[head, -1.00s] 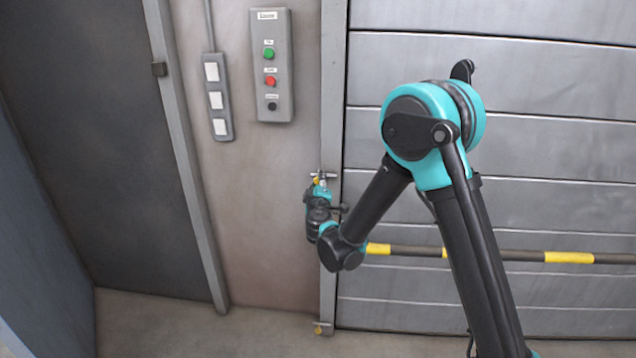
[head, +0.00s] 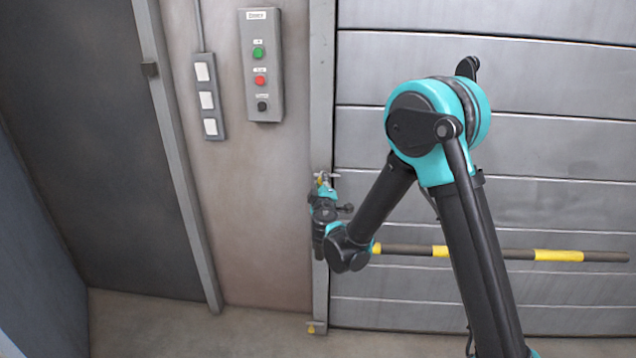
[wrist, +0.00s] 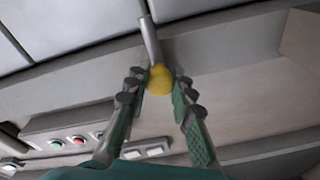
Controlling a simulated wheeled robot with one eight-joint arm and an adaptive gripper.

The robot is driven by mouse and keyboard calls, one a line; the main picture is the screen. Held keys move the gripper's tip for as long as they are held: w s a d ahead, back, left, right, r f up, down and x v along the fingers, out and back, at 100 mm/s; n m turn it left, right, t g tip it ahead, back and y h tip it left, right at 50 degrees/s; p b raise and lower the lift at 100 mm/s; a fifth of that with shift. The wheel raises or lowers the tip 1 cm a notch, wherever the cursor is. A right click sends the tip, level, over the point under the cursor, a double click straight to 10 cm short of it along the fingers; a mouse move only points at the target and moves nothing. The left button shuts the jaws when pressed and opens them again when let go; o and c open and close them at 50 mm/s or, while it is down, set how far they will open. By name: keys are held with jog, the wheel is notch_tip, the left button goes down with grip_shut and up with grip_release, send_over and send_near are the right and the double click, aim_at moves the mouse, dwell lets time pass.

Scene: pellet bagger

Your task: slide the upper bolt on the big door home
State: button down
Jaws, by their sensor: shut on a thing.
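The upper bolt (head: 334,176) is a thin metal rod at the left edge of the big grey slatted door (head: 480,80). Its right end reaches past the frame post onto the door's edge. In the wrist view the rod (wrist: 149,38) crosses the grey post toward the door panels, with a yellow knob (wrist: 160,80) at its near end. My gripper (wrist: 160,84) has its two fingers closed on either side of this knob. In the head view my gripper (head: 322,186) is small at the bolt, and my wrist hides part of the post below it.
A lower bolt with a yellow knob (head: 311,328) sits near the floor on the post. A control box (head: 262,66) and a white switch strip (head: 208,98) are on the wall to the left. A black-and-yellow bar (head: 500,254) crosses the door low down.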

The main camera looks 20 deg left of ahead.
jog(key=shift+d, duration=0.15)
jog(key=c, duration=1.3)
grip_release()
jog(key=shift+d, duration=0.1)
jog(key=v, duration=1.2)
